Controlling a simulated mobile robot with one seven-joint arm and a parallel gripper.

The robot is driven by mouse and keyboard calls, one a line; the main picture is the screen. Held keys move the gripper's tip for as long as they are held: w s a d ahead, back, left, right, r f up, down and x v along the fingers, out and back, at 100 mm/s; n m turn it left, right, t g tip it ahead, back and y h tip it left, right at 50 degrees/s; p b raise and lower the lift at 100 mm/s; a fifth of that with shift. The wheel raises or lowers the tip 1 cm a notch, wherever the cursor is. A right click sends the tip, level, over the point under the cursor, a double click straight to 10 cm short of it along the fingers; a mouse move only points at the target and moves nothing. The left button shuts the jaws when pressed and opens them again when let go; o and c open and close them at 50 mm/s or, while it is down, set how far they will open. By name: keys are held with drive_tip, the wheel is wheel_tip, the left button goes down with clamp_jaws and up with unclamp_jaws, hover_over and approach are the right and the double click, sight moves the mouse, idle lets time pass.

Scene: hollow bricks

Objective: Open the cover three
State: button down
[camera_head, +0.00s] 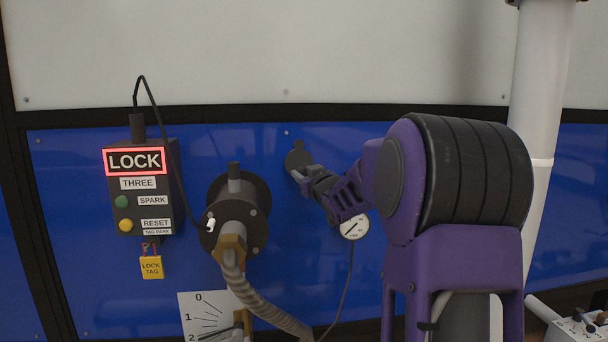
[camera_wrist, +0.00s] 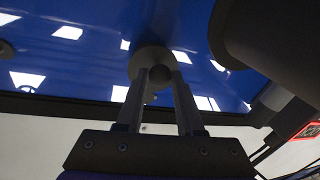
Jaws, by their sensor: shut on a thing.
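A small dark round cover with a tab on top (camera_head: 298,157) is on the blue wall panel, right of the hose fitting. I take it to be cover three, though I see no label on it. My gripper (camera_head: 299,174) is at its lower front. In the wrist view, the grey round cover (camera_wrist: 150,57) is at the fingertips, and my gripper (camera_wrist: 157,79) is shut on a small knob at its middle. The fingers hide part of the knob. The control box (camera_head: 140,205) at the left reads LOCK in a red frame, with THREE below.
A flanged fitting (camera_head: 235,205) with a ribbed hose (camera_head: 260,298) stands close to the left of the cover. A round gauge (camera_head: 354,227) hangs below my forearm. A yellow lock tag (camera_head: 151,267) hangs under the box. A white pipe (camera_head: 535,110) rises at the right.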

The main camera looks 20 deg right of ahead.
drive_tip(key=shift+d+r, duration=0.1)
drive_tip(key=s+d+r+n+g+h+p, duration=0.1)
drive_tip(key=d+r+n, duration=0.4)
drive_tip(key=n, duration=1.1)
drive_tip(key=shift+s+d+r+g+h+p, duration=0.3)
drive_tip(key=shift+r+g+h+p, duration=0.65)
drive_tip(key=shift+p, duration=0.25)
drive_tip(key=c, duration=0.5)
unclamp_jaws()
drive_tip(key=shift+c, duration=0.2)
drive_tip(key=shift+s+a, duration=0.1)
